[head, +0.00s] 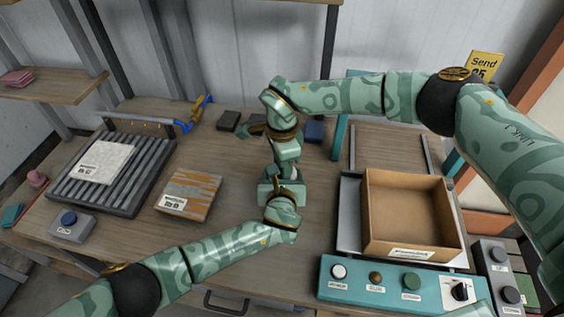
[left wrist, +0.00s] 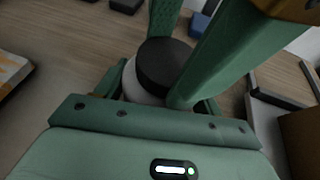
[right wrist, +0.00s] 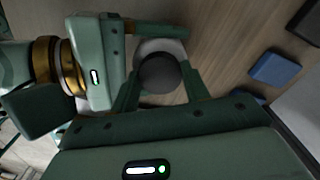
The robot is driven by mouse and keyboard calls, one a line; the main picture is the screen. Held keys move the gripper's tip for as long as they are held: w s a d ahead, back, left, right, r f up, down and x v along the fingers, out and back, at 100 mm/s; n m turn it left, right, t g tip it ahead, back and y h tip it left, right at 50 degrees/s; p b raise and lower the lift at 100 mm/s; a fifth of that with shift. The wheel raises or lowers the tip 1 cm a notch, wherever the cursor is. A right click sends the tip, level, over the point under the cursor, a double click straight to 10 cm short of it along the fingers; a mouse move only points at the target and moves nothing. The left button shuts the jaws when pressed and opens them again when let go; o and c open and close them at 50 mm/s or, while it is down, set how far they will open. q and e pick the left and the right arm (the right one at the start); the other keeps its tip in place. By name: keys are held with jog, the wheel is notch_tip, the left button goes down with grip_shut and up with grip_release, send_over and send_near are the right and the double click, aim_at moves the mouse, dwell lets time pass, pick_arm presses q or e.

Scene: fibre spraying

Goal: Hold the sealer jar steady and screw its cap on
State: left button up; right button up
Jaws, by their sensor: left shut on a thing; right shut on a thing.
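The sealer jar is a pale white round jar (left wrist: 133,86) with a dark cap (left wrist: 166,65) on top of it. In the right wrist view the cap (right wrist: 158,73) covers the middle of the jar (right wrist: 168,47). My left gripper (left wrist: 160,96) is shut on the jar's body, one finger at each side. My right gripper (right wrist: 160,80) comes from above and is shut on the cap. In the head view my right gripper (head: 288,164) is directly above my left gripper (head: 283,186), and they hide most of the jar. Whether the cap's thread is engaged cannot be seen.
An open cardboard box (head: 412,250) stands at the right, behind a teal control panel (head: 340,291). A ribbed dark rack (head: 75,190) with a white sheet and a labelled brown-grey slab (head: 188,190) lie left. A blue block (head: 314,131) sits behind the grippers.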

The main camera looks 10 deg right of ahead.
pick_arm(q)
jog(key=shift+s+d, duration=0.1)
pick_arm(e)
jog(key=shift+w, duration=0.1)
jog(key=o, duration=1)
jog(key=shift+c, duration=0.2)
jog(key=shift+o, duration=0.7)
jog(key=shift+s, duration=0.2)
jog(key=shift+a, duration=0.1)
jog(key=shift+r, duration=2.3)
jog(key=o, duration=0.5)
jog(key=shift+w, duration=0.1)
jog(key=shift+o, duration=0.2)
